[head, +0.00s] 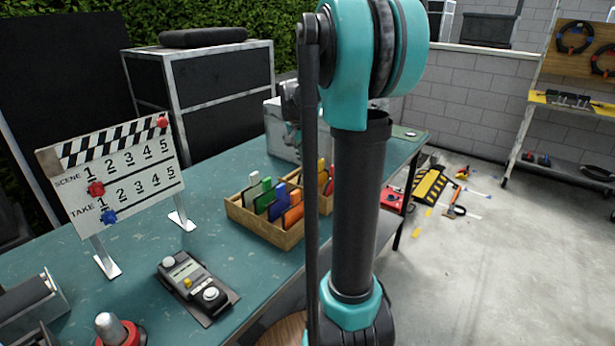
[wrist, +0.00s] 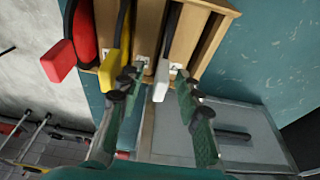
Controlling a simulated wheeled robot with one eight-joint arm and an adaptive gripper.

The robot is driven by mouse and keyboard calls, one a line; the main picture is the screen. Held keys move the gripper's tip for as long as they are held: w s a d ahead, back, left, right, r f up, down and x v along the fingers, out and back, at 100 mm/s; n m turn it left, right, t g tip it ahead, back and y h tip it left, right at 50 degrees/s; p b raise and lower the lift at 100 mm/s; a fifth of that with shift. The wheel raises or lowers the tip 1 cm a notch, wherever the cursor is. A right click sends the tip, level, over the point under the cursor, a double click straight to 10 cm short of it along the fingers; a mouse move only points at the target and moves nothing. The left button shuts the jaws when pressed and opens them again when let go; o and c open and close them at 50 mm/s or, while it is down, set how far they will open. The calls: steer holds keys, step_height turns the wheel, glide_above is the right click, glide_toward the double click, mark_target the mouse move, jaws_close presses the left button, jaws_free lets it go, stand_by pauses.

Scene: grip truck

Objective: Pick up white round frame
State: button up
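In the wrist view, a white tab (wrist: 161,82) on a dark stem sticks out of a wooden slotted holder (wrist: 208,40). It looks like the handle of the white frame; its round part is not clearly visible. My gripper (wrist: 156,84) is open, with one dark green finger on each side of the white tab. I see no clear contact between fingers and tab. In the head view, the holder stands partly behind my arm, and the white frame cannot be made out there.
A yellow tab (wrist: 109,70) and a red tab (wrist: 59,60) stick out beside the white one, the yellow close to my left finger. In the head view, a wooden box of coloured cards (head: 265,236), a clapperboard (head: 115,175) and a control box (head: 195,285) stand on the teal table (head: 225,180).

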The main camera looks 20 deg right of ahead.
mark_target(308, 175)
steer(key=shift+x, duration=1.4)
steer(key=shift+c, duration=0.3)
jaws_close()
